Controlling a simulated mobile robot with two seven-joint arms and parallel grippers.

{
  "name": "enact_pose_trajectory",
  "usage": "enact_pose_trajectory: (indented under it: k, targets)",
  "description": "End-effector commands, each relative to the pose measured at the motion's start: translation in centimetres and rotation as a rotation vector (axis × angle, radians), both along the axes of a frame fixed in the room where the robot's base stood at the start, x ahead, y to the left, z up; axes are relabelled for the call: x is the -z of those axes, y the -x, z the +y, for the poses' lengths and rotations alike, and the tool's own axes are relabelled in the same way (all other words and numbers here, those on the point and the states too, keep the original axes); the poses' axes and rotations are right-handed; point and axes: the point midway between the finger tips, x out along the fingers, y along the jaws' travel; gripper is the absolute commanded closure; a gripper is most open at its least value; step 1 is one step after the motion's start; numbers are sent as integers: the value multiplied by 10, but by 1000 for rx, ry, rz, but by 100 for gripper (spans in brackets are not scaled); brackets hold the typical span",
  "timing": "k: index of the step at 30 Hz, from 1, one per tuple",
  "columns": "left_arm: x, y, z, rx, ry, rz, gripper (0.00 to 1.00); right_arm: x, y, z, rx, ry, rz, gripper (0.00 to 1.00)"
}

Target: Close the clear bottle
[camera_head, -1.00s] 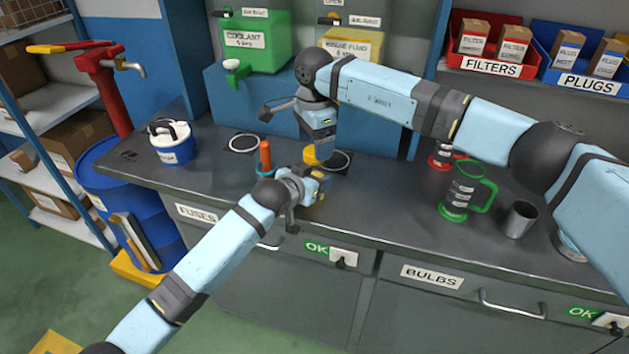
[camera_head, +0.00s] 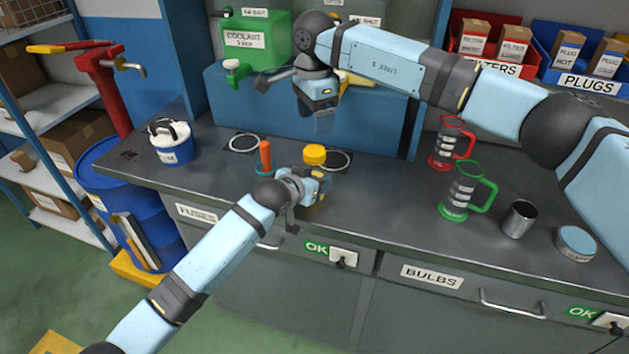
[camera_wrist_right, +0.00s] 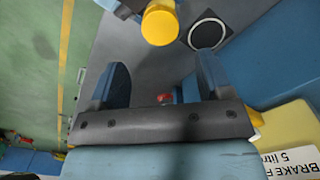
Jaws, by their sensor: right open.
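A yellow cap (camera_head: 314,154) sits on top of the bottle (camera_head: 322,190) near the bench's front edge. The bottle's body is mostly hidden by my left gripper (camera_head: 312,186), which is at it from the left; whether its fingers close on it is hidden. My right gripper (camera_head: 324,122) is open and empty, pointing down above and behind the cap, apart from it. In the right wrist view the cap (camera_wrist_right: 160,25) lies beyond the open fingers (camera_wrist_right: 162,78).
A red-handled jug (camera_head: 447,145), a green-handled jug (camera_head: 466,192), a metal cup (camera_head: 519,219) and a round tin (camera_head: 576,243) stand right. A white-lidded pot (camera_head: 170,142) stands left. The bench middle is clear.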

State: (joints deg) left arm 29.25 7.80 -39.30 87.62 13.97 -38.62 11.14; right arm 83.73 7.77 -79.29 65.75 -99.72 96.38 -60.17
Motion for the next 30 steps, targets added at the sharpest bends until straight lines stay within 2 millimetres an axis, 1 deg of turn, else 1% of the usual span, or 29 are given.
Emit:
enact_pose_trajectory:
  k: [2, 5, 12, 18, 23, 30]
  targets:
    - [0, 0, 0, 0, 0, 0, 100, 2, 0, 0, 0, 0, 0, 28]
    - [0, 0, 0, 0, 0, 0, 100, 9, 0, 0, 1, 0, 1, 28]
    - [0, 0, 0, 0, 0, 0, 100, 46, 0, 0, 2, 1, 2, 28]
    - [0, 0, 0, 0, 0, 0, 100, 71, 0, 0, 2, 1, 2, 28]
    - [0, 0, 0, 0, 0, 0, 100, 79, 0, 0, 1, 0, -1, 28]
    - [0, 0, 0, 0, 0, 0, 100, 80, 0, 0, 1, 0, -1, 28]
